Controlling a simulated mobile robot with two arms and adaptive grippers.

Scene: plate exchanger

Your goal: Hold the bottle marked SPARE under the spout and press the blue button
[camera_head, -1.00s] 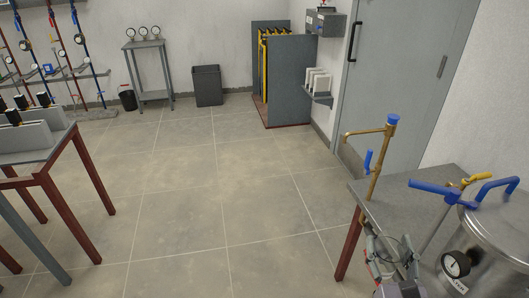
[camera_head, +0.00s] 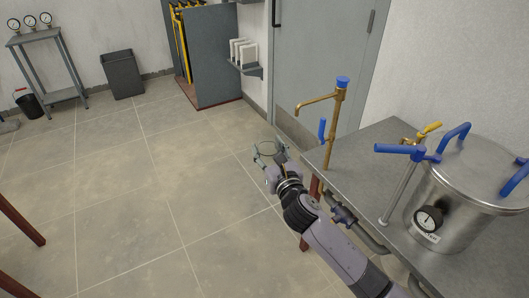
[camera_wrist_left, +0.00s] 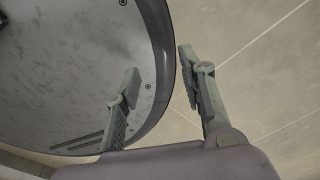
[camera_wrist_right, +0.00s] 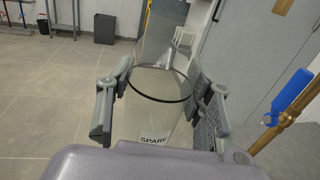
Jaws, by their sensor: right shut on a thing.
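The clear bottle (camera_wrist_right: 160,108) with a black ring and the label SPARE (camera_wrist_right: 154,140) is upright between the fingers of my right gripper (camera_wrist_right: 161,84), which is shut on it. In the head view, the bottle (camera_head: 266,149) and right gripper (camera_head: 273,165) are out over the floor, left of and lower than the brass spout (camera_head: 303,106). The bottle is not under the spout's mouth. A blue button (camera_head: 343,81) tops the brass post, and a blue lever (camera_head: 322,128) hangs below the spout. My left gripper (camera_wrist_left: 158,62) is open and empty, seen only in its wrist view.
The grey bench (camera_head: 372,152) carries the tap, a blue-handled valve (camera_head: 407,152) and a steel vessel (camera_head: 458,190) with a gauge. A grey door (camera_head: 320,60) is behind.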

